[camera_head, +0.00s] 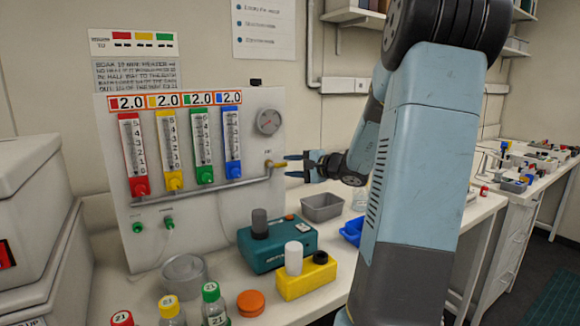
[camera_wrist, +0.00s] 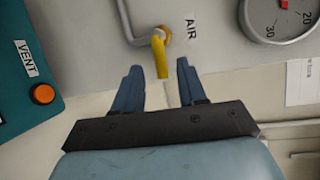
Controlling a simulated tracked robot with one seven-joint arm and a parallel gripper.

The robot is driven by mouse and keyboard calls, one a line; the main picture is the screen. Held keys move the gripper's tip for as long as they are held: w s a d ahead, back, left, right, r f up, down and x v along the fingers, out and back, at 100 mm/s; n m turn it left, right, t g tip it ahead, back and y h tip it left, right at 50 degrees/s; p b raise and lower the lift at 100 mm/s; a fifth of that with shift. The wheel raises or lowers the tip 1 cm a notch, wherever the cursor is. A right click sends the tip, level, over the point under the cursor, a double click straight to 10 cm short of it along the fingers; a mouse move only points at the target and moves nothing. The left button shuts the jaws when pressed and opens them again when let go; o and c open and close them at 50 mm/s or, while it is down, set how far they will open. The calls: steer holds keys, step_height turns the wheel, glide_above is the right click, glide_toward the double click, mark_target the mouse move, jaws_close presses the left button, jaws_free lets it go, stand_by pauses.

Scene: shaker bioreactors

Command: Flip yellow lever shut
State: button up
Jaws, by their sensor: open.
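The yellow lever (camera_head: 275,164) sticks out from the right side of the white gas panel (camera_head: 248,132), at the end of a grey pipe and by the label AIR. In the wrist view the yellow lever (camera_wrist: 160,54) points out from its brass fitting toward my gripper. My gripper (camera_head: 288,166) is level with the lever and just right of it. In the wrist view my gripper (camera_wrist: 158,72) is open, with a blue finger on each side of the lever's tip. I cannot tell if either finger touches it. Nothing is held.
A round gauge (camera_head: 268,121) is above the lever. A teal device (camera_head: 277,247), a yellow block (camera_head: 306,277) and a grey bin (camera_head: 321,207) stand on the bench below. Several capped bottles stand at the front. The air around the lever looks clear.

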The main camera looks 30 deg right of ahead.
mark_target(279, 165)
steer(key=shift+x, duration=1.4)
jaws_close()
